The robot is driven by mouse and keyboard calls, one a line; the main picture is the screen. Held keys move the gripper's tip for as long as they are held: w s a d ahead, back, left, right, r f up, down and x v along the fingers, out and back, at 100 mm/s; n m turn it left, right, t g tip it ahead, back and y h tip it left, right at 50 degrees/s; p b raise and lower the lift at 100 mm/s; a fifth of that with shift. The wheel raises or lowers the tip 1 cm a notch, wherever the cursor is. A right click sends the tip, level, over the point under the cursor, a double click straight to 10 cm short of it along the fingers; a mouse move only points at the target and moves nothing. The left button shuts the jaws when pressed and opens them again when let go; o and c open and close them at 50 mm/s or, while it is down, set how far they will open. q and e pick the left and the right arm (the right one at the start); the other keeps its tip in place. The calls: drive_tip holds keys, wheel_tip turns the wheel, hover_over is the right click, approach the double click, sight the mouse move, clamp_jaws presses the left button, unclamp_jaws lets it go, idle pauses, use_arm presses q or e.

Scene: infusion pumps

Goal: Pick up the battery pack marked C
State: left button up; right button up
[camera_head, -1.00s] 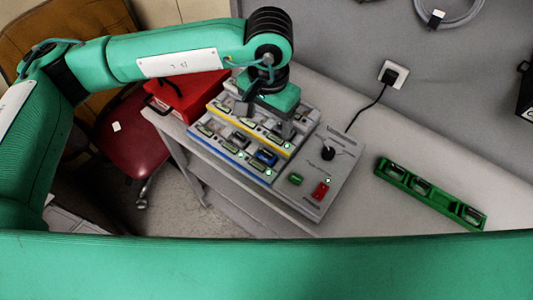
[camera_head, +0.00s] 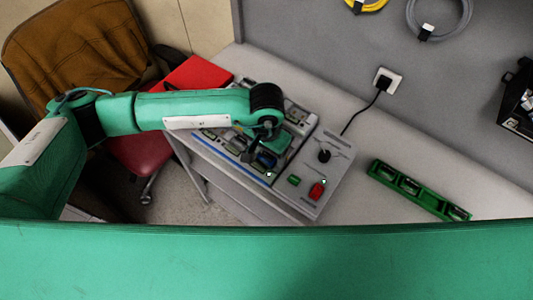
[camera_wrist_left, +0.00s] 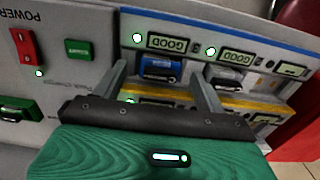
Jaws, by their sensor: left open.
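A grey charging station (camera_head: 322,150) stands on the table, with battery packs in its stepped rows. A blue battery pack (camera_head: 265,160) sits in the front, blue-edged row; it also shows in the left wrist view (camera_wrist_left: 160,67). A dark grey pack (camera_wrist_left: 224,77) sits beside it. I cannot read a letter C on any pack. My left gripper (camera_head: 268,154) is over the station; in the left wrist view its open fingers (camera_wrist_left: 163,88) stand on either side of the blue pack's column, with nothing held. My arm hides part of the rear row. My right gripper is not in view.
A green rack (camera_head: 420,190) with black-lined slots lies to the right. A red case (camera_head: 197,73) is behind my arm. A black cord runs to a wall socket.

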use_arm(q)
drive_tip(key=shift+f, duration=0.1)
drive_tip(key=shift+c, duration=0.2)
drive_tip(key=c, duration=1.1)
drive_tip(key=shift+c, duration=0.3)
